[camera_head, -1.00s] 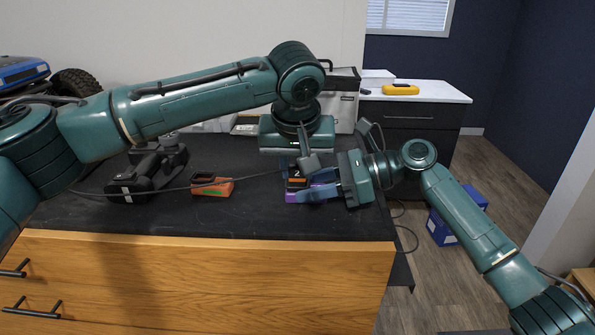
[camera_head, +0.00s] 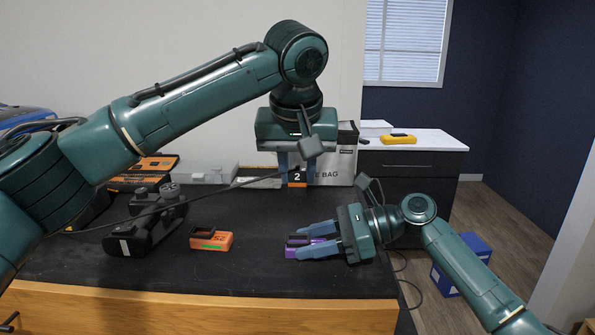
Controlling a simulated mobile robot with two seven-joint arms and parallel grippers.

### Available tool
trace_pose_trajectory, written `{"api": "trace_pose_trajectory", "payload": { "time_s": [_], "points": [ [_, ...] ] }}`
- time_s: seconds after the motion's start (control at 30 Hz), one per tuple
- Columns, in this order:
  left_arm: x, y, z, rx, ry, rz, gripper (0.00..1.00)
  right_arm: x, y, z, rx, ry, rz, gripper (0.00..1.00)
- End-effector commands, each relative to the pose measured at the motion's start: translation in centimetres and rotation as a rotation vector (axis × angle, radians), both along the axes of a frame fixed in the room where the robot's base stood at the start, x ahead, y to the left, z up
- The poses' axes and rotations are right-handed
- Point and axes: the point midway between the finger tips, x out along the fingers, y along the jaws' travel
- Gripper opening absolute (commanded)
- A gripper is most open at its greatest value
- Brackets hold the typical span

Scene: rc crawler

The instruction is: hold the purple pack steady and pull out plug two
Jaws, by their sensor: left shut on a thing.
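The purple pack (camera_head: 291,252) lies on the black worktop near its right end, mostly covered by my right gripper. My left gripper (camera_head: 297,176) points down and is shut on plug two. A dark cable (camera_head: 232,187) runs left from the plug.
A white bag box (camera_head: 337,165) is behind the plug. A yellow device (camera_head: 399,138) lies on the far counter. The worktop between orange and purple packs is clear.

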Motion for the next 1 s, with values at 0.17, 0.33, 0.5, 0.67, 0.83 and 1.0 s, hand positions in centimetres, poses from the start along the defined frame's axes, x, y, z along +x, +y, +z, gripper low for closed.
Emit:
{"api": "trace_pose_trajectory", "payload": {
  "time_s": [0.17, 0.33, 0.5, 0.67, 0.83, 1.0],
  "points": [
    [0.0, 0.0, 0.0, 0.000, 0.000, 0.000, 0.05, 0.0, 0.0, 0.0, 0.000, 0.000, 0.000, 0.57],
    [0.0, 0.0, 0.0, 0.000, 0.000, 0.000, 0.05, 0.0, 0.0, 0.0, 0.000, 0.000, 0.000, 0.60],
    [0.0, 0.0, 0.0, 0.000, 0.000, 0.000, 0.05, 0.0, -0.4, 0.1, 0.000, 0.000, -0.001, 0.60],
    [0.0, 0.0, 0.0, 0.000, 0.000, 0.000, 0.05, 0.0, -2.7, 0.8, 0.000, -0.001, -0.002, 0.60],
    [0.0, 0.0, 0.0, 0.000, 0.000, 0.000, 0.05, 0.1, -6.2, 1.9, -0.001, -0.001, -0.004, 0.60],
    [0.0, 0.0, 0.0, 0.000, 0.000, 0.000, 0.05, 0.0, -9.3, 2.9, -0.001, -0.001, -0.003, 0.60]
  ]
}}
